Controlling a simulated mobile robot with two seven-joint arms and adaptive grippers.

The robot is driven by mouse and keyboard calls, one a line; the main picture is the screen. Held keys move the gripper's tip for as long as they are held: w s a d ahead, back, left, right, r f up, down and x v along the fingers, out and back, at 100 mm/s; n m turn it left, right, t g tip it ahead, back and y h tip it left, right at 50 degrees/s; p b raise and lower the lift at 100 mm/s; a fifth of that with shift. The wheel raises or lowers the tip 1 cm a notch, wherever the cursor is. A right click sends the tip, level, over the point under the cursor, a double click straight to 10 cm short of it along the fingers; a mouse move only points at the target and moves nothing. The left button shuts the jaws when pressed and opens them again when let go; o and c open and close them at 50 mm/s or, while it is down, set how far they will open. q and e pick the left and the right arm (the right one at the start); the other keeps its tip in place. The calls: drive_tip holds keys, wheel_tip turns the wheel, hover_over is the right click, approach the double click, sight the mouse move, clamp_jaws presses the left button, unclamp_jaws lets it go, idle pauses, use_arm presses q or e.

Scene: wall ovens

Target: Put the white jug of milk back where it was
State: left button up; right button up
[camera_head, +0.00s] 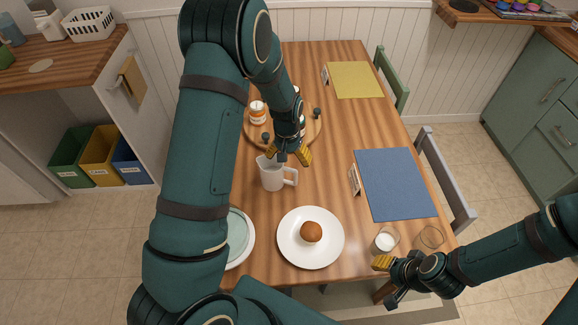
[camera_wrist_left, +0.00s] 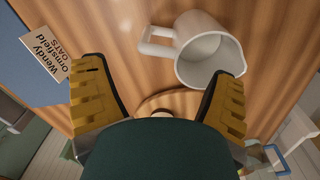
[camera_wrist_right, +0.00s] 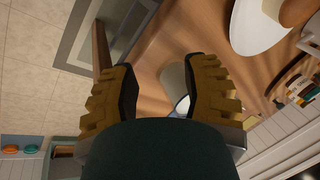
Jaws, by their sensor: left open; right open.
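The white jug (camera_head: 272,177) stands upright on the wooden table, its handle to the right. In the left wrist view the jug (camera_wrist_left: 208,50) shows its open mouth and handle just beyond the fingertips, toward the right finger. My left gripper (camera_head: 289,155) is open and empty, just above and behind the jug, not around its body. Whether it touches the jug I cannot tell. My right gripper (camera_head: 386,280) is open and empty at the table's near right edge. A glass with white liquid (camera_head: 385,241) stands just beyond it.
A round wooden board (camera_head: 254,138) with jars lies behind the jug, partly hidden by my left arm. A plate with a bun (camera_head: 290,245), an empty glass (camera_head: 431,237), a blue mat (camera_head: 395,185) and a yellow mat (camera_head: 355,80) are on the table. Bare wood lies right of the jug.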

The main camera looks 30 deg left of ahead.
use_arm(q)
wheel_tip(320, 180, up, 5)
drive_tip(key=shift+a+r, duration=0.1)
use_arm(e)
drive_tip(key=shift+r, duration=0.3)
idle(0.4)
